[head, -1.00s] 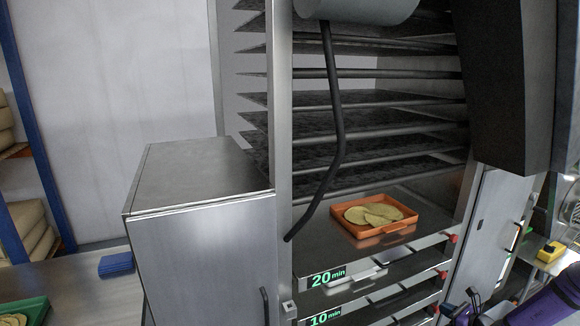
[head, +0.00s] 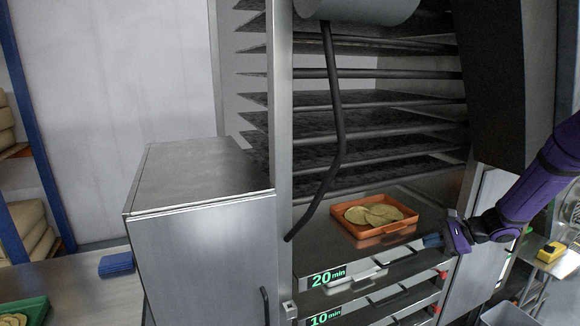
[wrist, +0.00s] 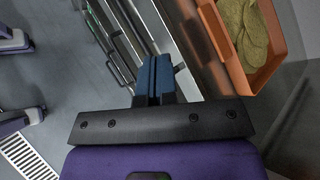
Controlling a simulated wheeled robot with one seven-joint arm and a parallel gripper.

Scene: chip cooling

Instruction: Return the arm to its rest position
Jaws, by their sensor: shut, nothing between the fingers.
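My gripper (head: 432,241) is in front of the rack's right side, close to the 20 min shelf. In the wrist view its blue fingertips (wrist: 153,78) are together with nothing between them. An orange tray (head: 377,239) with round yellow chips (head: 373,214) sits on the 20 min shelf (head: 318,254), left of my gripper. The tray also shows in the wrist view (wrist: 237,72) at the upper right, apart from the fingers. My purple arm reaches in from the right edge of the head view.
The rack's upper shelves (head: 400,100) rise above the tray. A steel cabinet (head: 200,240) stands left of the rack. A green tray (head: 30,312) and blue stack (head: 116,264) lie on the left counter. A yellow object (head: 551,251) is on a stand at right.

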